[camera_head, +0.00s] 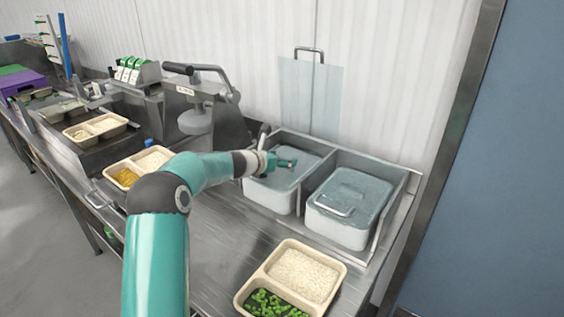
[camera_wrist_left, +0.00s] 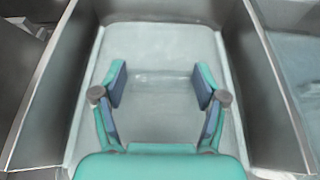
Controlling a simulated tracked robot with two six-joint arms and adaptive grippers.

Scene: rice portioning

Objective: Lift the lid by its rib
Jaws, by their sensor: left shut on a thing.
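The left tub (camera_head: 270,197) stands in a metal holder, with a pale translucent lid (camera_head: 311,163) on it. The lid also fills the middle of the left wrist view (camera_wrist_left: 160,122). My left gripper (camera_head: 283,162) is over this lid. In the left wrist view its two fingers (camera_wrist_left: 160,85) stand apart, shut on the lid's rib; the rib itself is hard to make out between them. Any gap between lid and tub is too small to tell. My right gripper is not in view.
A second lidded tub (camera_head: 340,232) with a handle stands to the right behind a metal divider. A tray (camera_head: 256,279) of rice and peas sits in front. Another tray (camera_head: 112,170) and a lever machine (camera_head: 205,105) are to the left. Metal walls (camera_wrist_left: 262,90) flank the gripper closely.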

